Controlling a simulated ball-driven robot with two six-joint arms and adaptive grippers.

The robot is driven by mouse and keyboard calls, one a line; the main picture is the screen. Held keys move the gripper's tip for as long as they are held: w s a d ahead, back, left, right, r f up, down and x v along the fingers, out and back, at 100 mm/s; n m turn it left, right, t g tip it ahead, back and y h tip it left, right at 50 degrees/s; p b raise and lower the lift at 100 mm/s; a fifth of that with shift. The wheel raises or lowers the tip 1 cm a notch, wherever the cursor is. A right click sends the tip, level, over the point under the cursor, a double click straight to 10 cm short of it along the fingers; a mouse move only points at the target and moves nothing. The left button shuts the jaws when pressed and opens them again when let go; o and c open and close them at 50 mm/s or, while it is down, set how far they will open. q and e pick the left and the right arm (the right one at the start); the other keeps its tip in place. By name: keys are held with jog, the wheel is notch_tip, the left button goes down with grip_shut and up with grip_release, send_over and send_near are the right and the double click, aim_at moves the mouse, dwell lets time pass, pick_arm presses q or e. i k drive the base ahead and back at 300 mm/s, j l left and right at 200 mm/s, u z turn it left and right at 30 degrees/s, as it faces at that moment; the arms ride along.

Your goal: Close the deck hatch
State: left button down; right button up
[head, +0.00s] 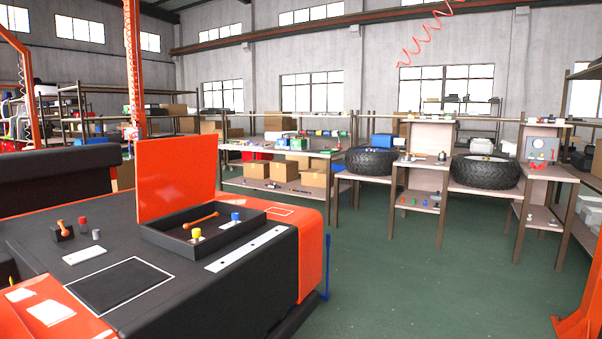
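The deck hatch (177,178) is an orange panel that stands upright, open, at the back left edge of a black recessed compartment (253,226) in the cart deck (150,279). Inside the compartment are an orange-handled lever (202,220), a yellow knob (196,235) and a blue knob (236,218). Neither of my grippers shows in the head view.
On the deck left of the hatch are a small block with an orange lever (61,230), a red knob (83,222) and a white plate (84,256). Benches with tires (371,161) stand behind. Green floor (420,270) is clear to the right.

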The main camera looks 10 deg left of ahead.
aim_at(173, 174)
jog(key=j+z, duration=0.2)
jog(key=j, duration=0.2)
jog(key=k+j+z, duration=0.2)
jog(key=j, duration=0.2)
jog(key=j+z, duration=0.25)
jog(key=j, duration=0.2)
jog(key=k+j+z, duration=0.2)
jog(key=j, duration=0.2)
jog(key=j+z, duration=0.2)
jog(key=j, duration=0.15)
jog(key=k+j, duration=0.25)
jog(key=j, duration=0.3)
jog(key=k+j, duration=0.2)
jog(key=j, duration=0.3)
jog(key=k+j, duration=0.25)
jog(key=j, duration=0.3)
jog(key=k+j, duration=0.25)
jog(key=j, duration=0.25)
jog(key=k+j, duration=0.2)
jog(key=j, duration=0.35)
jog(key=k+j, duration=0.25)
jog(key=j, duration=0.25)
jog(key=k+j, duration=0.25)
jog(key=j, duration=0.3)
jog(key=k+j, duration=0.2)
jog(key=j, duration=0.3)
